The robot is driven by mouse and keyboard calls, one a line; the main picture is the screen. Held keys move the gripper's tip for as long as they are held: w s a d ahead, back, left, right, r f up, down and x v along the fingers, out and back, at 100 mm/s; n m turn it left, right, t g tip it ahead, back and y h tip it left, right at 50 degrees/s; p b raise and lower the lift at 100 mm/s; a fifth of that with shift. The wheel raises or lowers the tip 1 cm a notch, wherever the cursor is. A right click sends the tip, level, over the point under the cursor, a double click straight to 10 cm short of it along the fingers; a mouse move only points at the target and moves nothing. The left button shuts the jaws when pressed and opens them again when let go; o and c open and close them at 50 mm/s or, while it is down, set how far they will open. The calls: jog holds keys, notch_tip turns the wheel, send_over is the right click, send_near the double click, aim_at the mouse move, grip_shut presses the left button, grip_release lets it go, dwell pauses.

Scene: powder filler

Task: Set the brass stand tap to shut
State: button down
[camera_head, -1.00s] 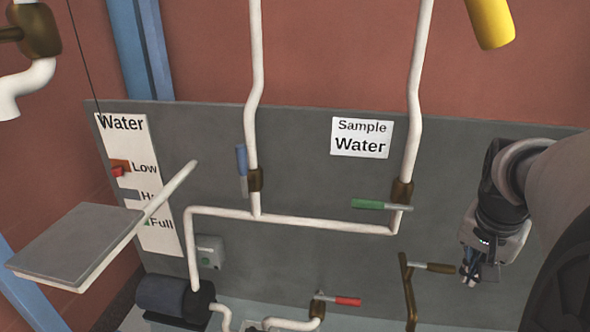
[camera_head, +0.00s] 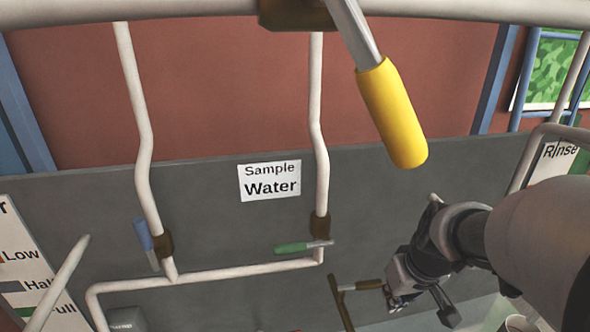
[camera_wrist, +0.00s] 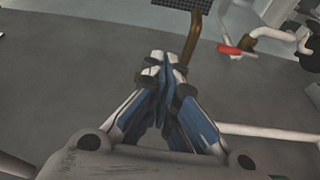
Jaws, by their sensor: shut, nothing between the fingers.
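The brass stand tap (camera_head: 338,297) is a thin brass pipe with a brown handle (camera_head: 368,285) pointing right from its top, in front of the grey panel. My gripper (camera_head: 394,303) is at the free right end of this handle, shut and empty. Whether it touches the handle is unclear. In the wrist view, my shut blue-padded fingers (camera_wrist: 160,62) meet in the middle. The brass pipe (camera_wrist: 193,40) rises just beyond them, and part of the tap is hidden behind the fingers.
A large yellow-handled lever (camera_head: 393,112) hangs above, left of my arm. White pipes carry a blue-handled valve (camera_head: 143,236) and a green-handled valve (camera_head: 292,247). A red-handled valve (camera_wrist: 235,49) shows in the wrist view. A Rinse sign (camera_head: 560,155) is at far right.

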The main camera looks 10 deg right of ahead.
aim_at(369, 285)
jog(key=w+f, duration=0.6)
jog(key=f, duration=0.1)
jog(key=shift+d+f, duration=0.15)
jog(key=shift+f, duration=0.25)
jog(key=shift+w+d, duration=0.25)
jog(key=shift+w, duration=0.5)
jog(key=shift+r, duration=0.1)
